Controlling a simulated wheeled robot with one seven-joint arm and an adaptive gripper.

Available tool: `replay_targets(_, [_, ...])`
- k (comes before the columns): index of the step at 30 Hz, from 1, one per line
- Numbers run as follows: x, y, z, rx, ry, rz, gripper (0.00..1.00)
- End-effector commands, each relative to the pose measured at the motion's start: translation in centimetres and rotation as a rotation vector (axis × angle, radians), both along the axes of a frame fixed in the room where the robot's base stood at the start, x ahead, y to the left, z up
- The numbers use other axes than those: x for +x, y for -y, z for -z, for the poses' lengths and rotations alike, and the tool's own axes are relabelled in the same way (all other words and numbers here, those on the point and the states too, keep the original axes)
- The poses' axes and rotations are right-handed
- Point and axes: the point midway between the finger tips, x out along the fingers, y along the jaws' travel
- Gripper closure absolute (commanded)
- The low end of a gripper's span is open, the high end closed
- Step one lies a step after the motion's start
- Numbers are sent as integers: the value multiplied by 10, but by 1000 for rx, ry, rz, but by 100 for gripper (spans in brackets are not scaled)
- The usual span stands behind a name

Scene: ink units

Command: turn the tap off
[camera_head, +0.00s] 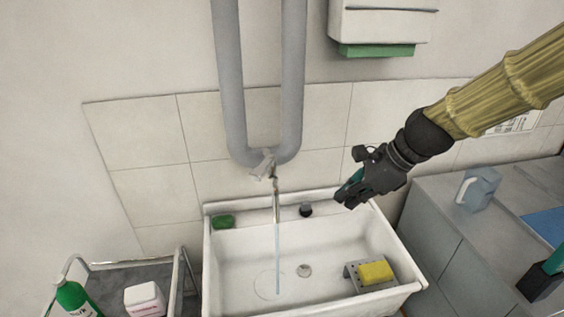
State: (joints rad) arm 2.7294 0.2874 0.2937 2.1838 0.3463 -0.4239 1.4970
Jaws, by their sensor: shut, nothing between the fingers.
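The tap (275,200) stands at the back of the white sink (330,238), below the grey pipes. A pale blue stream of water (277,262) falls from it into the basin. A light grey lever (263,166) sits at the top of the tap, just under the pipe bend. My gripper (346,193) is shut and empty. It is held above the sink's back right, to the right of the tap and apart from it.
A green soap (223,221) and a dark round knob (306,209) are on the back ledge. A yellow sponge (376,272) lies on a grey holder at right. A jug (478,188) stands on the right counter. A cart with a green bottle (74,298) is at left.

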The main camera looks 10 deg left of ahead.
Motion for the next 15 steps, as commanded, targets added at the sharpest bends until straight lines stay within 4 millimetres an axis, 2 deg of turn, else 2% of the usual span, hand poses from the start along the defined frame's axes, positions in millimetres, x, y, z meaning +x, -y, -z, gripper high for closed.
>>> replay_targets(1, [-5, -7, -24, 38, -1, 17, 100])
replay_targets(6, [-20, -26, -74, 144, -14, 74, 100])
replay_targets(10, [-29, -35, -101, 201, -23, 101, 100])
replay_targets(15, [-36, -41, -118, 239, -32, 119, 100])
